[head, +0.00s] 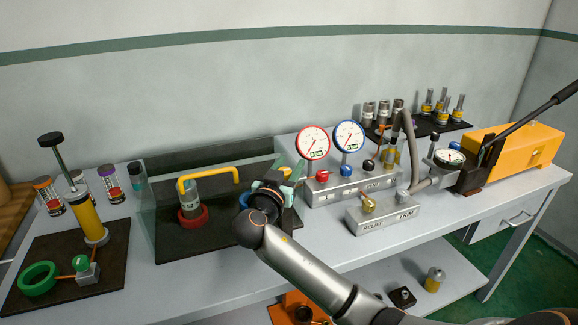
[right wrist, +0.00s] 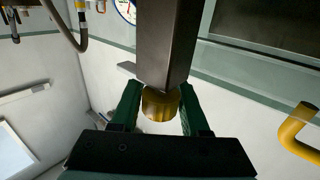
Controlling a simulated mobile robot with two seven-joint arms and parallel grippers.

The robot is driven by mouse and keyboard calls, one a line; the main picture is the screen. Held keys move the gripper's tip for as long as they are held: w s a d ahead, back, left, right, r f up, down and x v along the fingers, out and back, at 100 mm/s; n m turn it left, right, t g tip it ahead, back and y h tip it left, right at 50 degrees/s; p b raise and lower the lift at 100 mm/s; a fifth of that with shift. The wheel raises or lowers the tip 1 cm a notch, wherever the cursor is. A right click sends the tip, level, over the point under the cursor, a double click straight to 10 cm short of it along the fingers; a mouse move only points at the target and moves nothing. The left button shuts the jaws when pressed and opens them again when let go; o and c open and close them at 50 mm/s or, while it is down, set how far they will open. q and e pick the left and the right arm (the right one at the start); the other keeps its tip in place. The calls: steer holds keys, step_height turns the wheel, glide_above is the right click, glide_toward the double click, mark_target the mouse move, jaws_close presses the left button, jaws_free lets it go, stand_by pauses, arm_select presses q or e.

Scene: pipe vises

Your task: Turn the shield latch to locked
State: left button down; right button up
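The clear shield box (head: 150,215) stands on the bench left of centre, with a yellow handle (head: 212,174) across it. My right gripper (head: 284,172) is at the shield's right end, partly hidden behind my own wrist. In the right wrist view its two green fingers (right wrist: 161,108) stand apart on either side of a brass-coloured round piece (right wrist: 160,106). A dark grey bar (right wrist: 166,45) runs down to that piece, which looks like the latch. Whether the fingers touch it is unclear. The yellow handle also shows at the right of the wrist view (right wrist: 298,130). My left gripper is out of view.
A red-rimmed gauge (head: 313,142) and a blue-rimmed gauge (head: 349,136) stand on a valve block (head: 340,187) just right of my gripper. A relief and trim block (head: 385,220) sits in front. A hand pump (head: 82,205) and a green ring (head: 38,278) are at left.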

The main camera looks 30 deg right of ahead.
jaws_close()
